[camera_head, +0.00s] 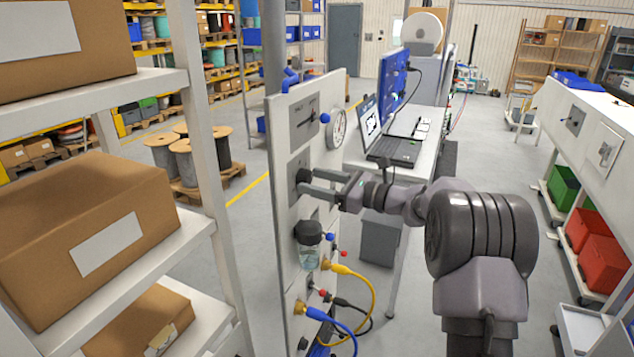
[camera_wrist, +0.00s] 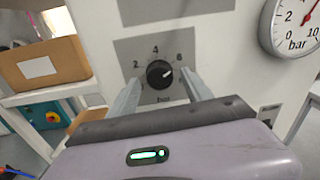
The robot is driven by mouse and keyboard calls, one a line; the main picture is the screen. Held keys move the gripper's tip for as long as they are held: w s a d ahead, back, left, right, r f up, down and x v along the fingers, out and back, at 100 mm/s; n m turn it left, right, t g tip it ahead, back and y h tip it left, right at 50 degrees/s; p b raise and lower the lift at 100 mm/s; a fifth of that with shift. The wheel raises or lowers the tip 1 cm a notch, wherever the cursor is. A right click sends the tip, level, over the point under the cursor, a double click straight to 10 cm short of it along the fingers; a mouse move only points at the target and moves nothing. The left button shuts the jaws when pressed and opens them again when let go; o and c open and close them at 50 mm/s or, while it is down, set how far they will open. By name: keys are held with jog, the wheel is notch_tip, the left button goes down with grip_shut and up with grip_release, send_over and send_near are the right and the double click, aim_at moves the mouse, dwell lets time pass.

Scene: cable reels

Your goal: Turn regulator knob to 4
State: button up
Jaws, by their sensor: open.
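The regulator knob (camera_wrist: 159,74) is small, round and black, on a grey plate (camera_wrist: 128,50) marked 2, 4 and 6 with "bar" below. Its short white mark points to the right and slightly up, nearer the 6 than the 4. My gripper (camera_wrist: 161,80) is open, with one finger to the left and one to the right of the knob. Gaps show between knob and fingers; whether the tips reach past its face I cannot tell. In the head view, my gripper (camera_head: 305,181) reaches the white panel (camera_head: 286,218), and its fingers partly hide the knob.
A pressure gauge (camera_wrist: 294,24) is right of the knob; a lever switch (camera_head: 305,119) sits above it. Below are a filter bowl (camera_head: 309,256) and yellow (camera_head: 372,284) and blue (camera_head: 335,322) hoses. A laptop table (camera_head: 432,125) stands behind my arm. Shelves with cardboard boxes (camera_head: 85,230) stand left.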

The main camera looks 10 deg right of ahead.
grip_shut()
jog(key=shift+f+b, duration=0.1)
jog(key=shift+b, duration=0.25)
jog(key=n+b, duration=0.2)
jog(key=shift+f+b, duration=0.15)
jog(key=shift+b, duration=0.15)
jog(key=n+b, duration=0.2)
jog(key=b, duration=0.1)
jog(key=shift+w+f+n, duration=0.1)
jog(key=shift+n, duration=0.3)
jog(key=n+b, duration=0.4)
jog(key=b, duration=0.1)
jog(key=shift+d, duration=0.1)
jog(key=shift+r+n+b, duration=0.3)
jog(key=shift+n+b, duration=1.1)
jog(key=shift+b, duration=0.05)
jog(key=shift+n, duration=0.3)
